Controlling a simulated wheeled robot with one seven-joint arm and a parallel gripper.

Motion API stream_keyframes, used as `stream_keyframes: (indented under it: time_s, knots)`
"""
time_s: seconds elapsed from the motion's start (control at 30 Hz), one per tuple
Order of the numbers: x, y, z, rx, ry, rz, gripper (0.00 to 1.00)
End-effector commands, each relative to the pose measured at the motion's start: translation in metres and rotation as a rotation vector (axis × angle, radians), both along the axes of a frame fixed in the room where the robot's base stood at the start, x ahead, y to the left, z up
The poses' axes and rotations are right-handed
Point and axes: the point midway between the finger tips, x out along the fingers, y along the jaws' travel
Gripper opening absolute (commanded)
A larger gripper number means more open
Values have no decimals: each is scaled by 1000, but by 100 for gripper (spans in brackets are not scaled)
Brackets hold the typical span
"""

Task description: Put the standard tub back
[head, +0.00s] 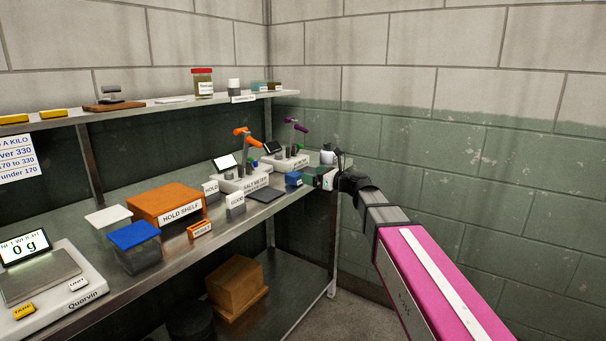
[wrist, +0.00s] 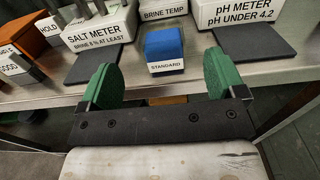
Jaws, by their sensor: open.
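The standard tub (wrist: 164,48) is a small blue block-like tub with a white label reading STANDARD. It stands upright on the metal bench near the front edge, between two dark mats. In the head view it is the small blue thing (head: 293,179) at the far right end of the bench. My gripper (wrist: 162,80) is open, with its two green-padded fingers apart and nothing between them. The tub shows ahead of the gap between the fingers, apart from them. In the head view my gripper (head: 318,177) is just right of the tub.
The salt meter (wrist: 100,27) and its dark mat (wrist: 94,63) are left of the tub; the pH meter (wrist: 250,12) and another mat (wrist: 251,43) are right. The brine temp sign (wrist: 165,9) stands behind. An orange hold shelf (head: 166,201) and blue-lidded tub (head: 134,240) stand farther left.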

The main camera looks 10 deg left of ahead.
Motion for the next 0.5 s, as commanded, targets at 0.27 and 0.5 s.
stream_keyframes:
  time_s: [0.27, 0.5]
  knots:
    - [-10, -25, 0, 0, 0, 0, 89]
    - [-13, -32, -11, -44, -27, 0, 89]
